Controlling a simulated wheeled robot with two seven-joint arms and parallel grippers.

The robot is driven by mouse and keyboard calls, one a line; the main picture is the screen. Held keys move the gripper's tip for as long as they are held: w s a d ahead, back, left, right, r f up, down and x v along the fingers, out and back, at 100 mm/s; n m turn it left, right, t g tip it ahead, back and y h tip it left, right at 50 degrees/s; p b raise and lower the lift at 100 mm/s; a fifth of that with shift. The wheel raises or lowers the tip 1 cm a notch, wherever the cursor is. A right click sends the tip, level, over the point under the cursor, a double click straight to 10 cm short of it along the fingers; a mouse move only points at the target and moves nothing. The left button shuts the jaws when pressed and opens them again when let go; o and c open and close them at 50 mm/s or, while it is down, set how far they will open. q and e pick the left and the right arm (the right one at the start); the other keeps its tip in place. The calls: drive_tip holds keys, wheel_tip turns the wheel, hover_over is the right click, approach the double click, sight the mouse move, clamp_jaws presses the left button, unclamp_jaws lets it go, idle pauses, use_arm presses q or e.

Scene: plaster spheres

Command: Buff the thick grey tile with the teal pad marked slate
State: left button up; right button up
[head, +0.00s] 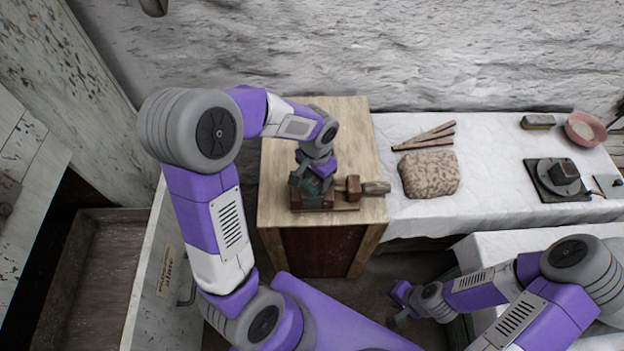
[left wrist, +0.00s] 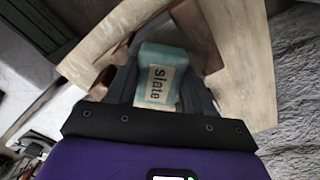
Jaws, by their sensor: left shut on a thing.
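The teal pad (left wrist: 162,57) carries a pale label reading "slate" and sits between the fingers of my left gripper (left wrist: 160,85) in the left wrist view. In the head view my left gripper (head: 312,186) is shut on the pad, low over a wooden vise (head: 349,187) on the wooden cabinet. The pad is between or just above the vise's wooden parts; I cannot tell whether it touches anything below. I cannot make out the thick grey tile; the pad and gripper cover that spot. My right gripper (head: 398,316) hangs at the lower middle, away from the tables, its fingers unclear.
The cabinet top (head: 345,120) is bare behind the vise. On the white-covered table to the right are a speckled stone block (head: 430,174), wooden sticks (head: 425,136), a dark turntable (head: 557,178), a brush-like block (head: 537,122) and a pink bowl (head: 585,129). A rough wall stands behind.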

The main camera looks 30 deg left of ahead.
sight(305, 195)
use_arm(q)
drive_tip(key=shift+s+a, duration=0.25)
drive_tip(key=shift+s, duration=0.8)
drive_tip(key=shift+s+a, duration=0.25)
drive_tip(key=shift+s, duration=0.75)
drive_tip(key=shift+f, duration=0.1)
drive_tip(key=shift+w, duration=0.1)
drive_tip(key=shift+w+d+r+p, duration=0.25)
drive_tip(key=shift+w+r+p, duration=0.35)
drive_tip(key=shift+w+r, duration=0.3)
drive_tip(key=shift+f, duration=0.15)
drive_tip(key=shift+w, duration=0.1)
drive_tip(key=shift+w+a+p, duration=0.2)
drive_tip(key=shift+w+a, duration=0.25)
drive_tip(key=shift+w, duration=0.3)
drive_tip(key=shift+w+a+p, duration=0.2)
drive_tip(key=shift+w+a, duration=0.25)
drive_tip(key=shift+w, duration=0.25)
